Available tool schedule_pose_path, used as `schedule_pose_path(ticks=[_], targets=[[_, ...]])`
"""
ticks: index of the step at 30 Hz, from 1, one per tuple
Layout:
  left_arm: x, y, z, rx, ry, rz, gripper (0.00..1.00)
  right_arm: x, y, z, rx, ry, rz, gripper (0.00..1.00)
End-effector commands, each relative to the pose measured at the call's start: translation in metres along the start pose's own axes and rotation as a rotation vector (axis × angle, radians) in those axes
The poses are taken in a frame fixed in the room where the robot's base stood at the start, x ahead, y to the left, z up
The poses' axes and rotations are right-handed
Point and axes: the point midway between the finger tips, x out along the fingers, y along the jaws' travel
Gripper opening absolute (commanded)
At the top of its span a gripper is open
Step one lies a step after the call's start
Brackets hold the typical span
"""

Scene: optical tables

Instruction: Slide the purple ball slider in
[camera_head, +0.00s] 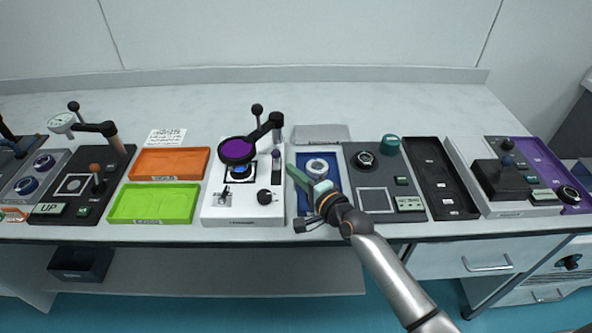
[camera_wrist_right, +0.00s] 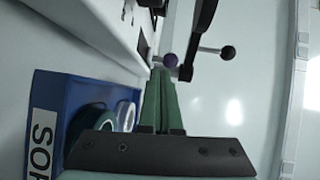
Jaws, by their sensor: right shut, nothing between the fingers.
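The purple ball (camera_head: 276,153) of the slider sits at the upper right of the white device (camera_head: 240,215), at the top of a dark slot (camera_head: 276,170). In the right wrist view the purple ball (camera_wrist_right: 171,60) appears just beyond my fingertips. My right gripper (camera_head: 290,168) has green fingers pressed together and empty. Its tips (camera_wrist_right: 160,72) are close to the ball, just right of the device in the head view. Whether they touch the ball I cannot tell. My left gripper is not in view.
A blue tray (camera_head: 333,172) with round parts lies under my right gripper. Orange (camera_head: 170,162) and green trays (camera_head: 150,203) lie left.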

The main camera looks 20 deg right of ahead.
Motion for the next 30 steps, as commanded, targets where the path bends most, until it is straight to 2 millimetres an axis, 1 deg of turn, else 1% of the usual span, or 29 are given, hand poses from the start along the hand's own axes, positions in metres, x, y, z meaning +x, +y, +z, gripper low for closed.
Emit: schedule_pose_path(ticks=[2,3,9,12,15,18,21,30], targets=[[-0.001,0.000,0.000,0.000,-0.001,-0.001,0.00,-0.002,0.002,0.002,0.001,-0.001,0.002,0.00],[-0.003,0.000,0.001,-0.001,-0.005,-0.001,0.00,-0.014,0.002,0.002,0.000,-0.001,0.003,0.00],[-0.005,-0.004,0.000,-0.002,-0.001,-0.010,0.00,-0.055,0.002,0.002,0.000,-0.002,0.004,0.00],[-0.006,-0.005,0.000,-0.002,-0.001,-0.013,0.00,-0.072,0.003,0.002,-0.001,-0.001,0.004,0.00],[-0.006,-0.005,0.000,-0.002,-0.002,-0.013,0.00,-0.085,0.002,0.002,-0.001,-0.001,0.003,0.00],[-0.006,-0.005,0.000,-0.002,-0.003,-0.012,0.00,-0.094,0.002,0.002,-0.001,-0.001,0.002,0.00],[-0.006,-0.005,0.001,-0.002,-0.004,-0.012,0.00,-0.099,0.002,0.002,0.000,-0.001,0.002,0.00],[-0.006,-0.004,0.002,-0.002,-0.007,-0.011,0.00,-0.100,0.002,0.002,0.000,-0.001,0.001,0.00]])
